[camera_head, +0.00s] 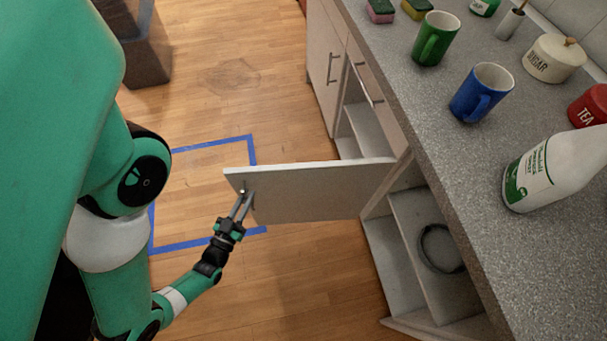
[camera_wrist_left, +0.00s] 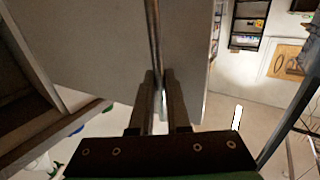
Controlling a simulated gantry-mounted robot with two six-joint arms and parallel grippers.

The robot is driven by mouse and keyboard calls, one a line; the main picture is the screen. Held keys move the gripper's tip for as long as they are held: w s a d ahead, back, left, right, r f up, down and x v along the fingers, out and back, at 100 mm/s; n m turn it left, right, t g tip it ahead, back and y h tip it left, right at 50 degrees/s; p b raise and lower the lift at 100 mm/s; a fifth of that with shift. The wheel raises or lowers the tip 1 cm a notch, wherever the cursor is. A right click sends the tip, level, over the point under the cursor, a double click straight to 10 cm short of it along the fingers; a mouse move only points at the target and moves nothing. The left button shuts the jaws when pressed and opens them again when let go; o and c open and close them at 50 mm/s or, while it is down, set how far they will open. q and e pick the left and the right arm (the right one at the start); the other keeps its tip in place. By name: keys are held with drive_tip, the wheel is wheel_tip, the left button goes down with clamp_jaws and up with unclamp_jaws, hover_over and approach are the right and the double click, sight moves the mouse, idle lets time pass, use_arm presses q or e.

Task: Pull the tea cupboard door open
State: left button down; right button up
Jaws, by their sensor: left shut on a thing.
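The cupboard door (camera_head: 320,192) is a pale panel that stands swung wide open, out from the counter over the floor. Its open cupboard (camera_head: 410,215) shows pale shelves inside. My left gripper (camera_head: 245,193) is at the free edge of the door, shut on the door handle. In the left wrist view the metal bar of the handle (camera_wrist_left: 154,40) runs down between the two fingers of my left gripper (camera_wrist_left: 163,82), with the door panel (camera_wrist_left: 85,45) behind. Most of the handle is hidden in the head view. My right gripper is not in view.
The grey countertop (camera_head: 440,120) carries a green mug (camera_head: 434,40), a blue mug (camera_head: 480,95), a sugar jar (camera_head: 552,60), a red tea tin (camera_head: 590,108) and a white bottle (camera_head: 555,170). Blue tape (camera_head: 210,144) marks clear wooden floor.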

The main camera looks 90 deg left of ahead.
use_arm(q)
drive_tip(key=shift+a, duration=0.15)
drive_tip(key=c, duration=0.9)
unclamp_jaws()
drive_tip(key=shift+w, duration=0.1)
drive_tip(key=v, duration=1.1)
drive_tip(key=shift+d, duration=0.3)
drive_tip(key=shift+r, duration=0.15)
